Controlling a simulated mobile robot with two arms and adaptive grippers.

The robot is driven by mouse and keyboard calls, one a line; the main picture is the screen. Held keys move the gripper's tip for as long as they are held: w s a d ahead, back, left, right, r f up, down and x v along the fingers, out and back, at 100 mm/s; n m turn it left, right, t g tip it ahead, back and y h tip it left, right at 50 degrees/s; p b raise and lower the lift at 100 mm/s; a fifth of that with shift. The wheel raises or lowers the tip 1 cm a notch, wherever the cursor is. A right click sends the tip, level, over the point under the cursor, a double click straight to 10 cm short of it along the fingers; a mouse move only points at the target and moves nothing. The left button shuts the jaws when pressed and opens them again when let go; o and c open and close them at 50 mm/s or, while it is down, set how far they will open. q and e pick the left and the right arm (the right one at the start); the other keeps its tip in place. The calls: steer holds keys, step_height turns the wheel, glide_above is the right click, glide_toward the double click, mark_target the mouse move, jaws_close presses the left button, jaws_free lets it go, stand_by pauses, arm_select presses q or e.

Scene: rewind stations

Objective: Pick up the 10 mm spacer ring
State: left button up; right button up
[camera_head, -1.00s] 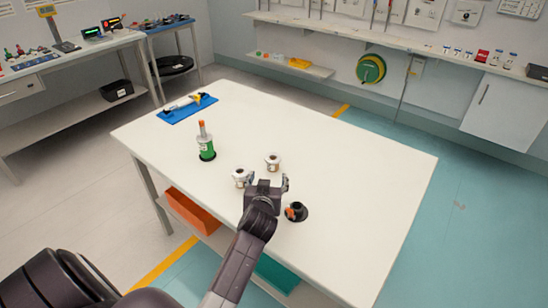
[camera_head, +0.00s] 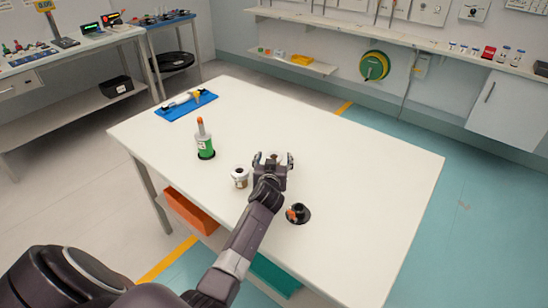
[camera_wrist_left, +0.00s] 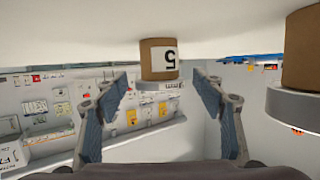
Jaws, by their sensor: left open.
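A short brown spool-like piece with a white top (camera_head: 274,157) stands on the table between the open fingers of my left gripper (camera_head: 272,165). In the left wrist view, which is upside down, this brown piece (camera_wrist_left: 158,52) has a grey rim and a white label with a mark like a 5. The fingers (camera_wrist_left: 161,85) are on either side of it, apart from it. A similar second piece (camera_head: 240,177) stands to the left, and its brown side (camera_wrist_left: 302,50) is cut off in the wrist view. I cannot read 10 mm on either. My right gripper is out of view.
A green bottle with an orange tip (camera_head: 205,142) stands at the left. A black post on a round base (camera_head: 297,213) is close beside my left arm. A blue mat with a tool (camera_head: 190,108) lies at the far left corner. The table's right half (camera_head: 365,190) is clear.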

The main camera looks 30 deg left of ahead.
arm_select(q)
steer(key=shift+w+a+f, duration=0.15)
steer(key=shift+w, duration=0.15)
steer(key=c, duration=1.3)
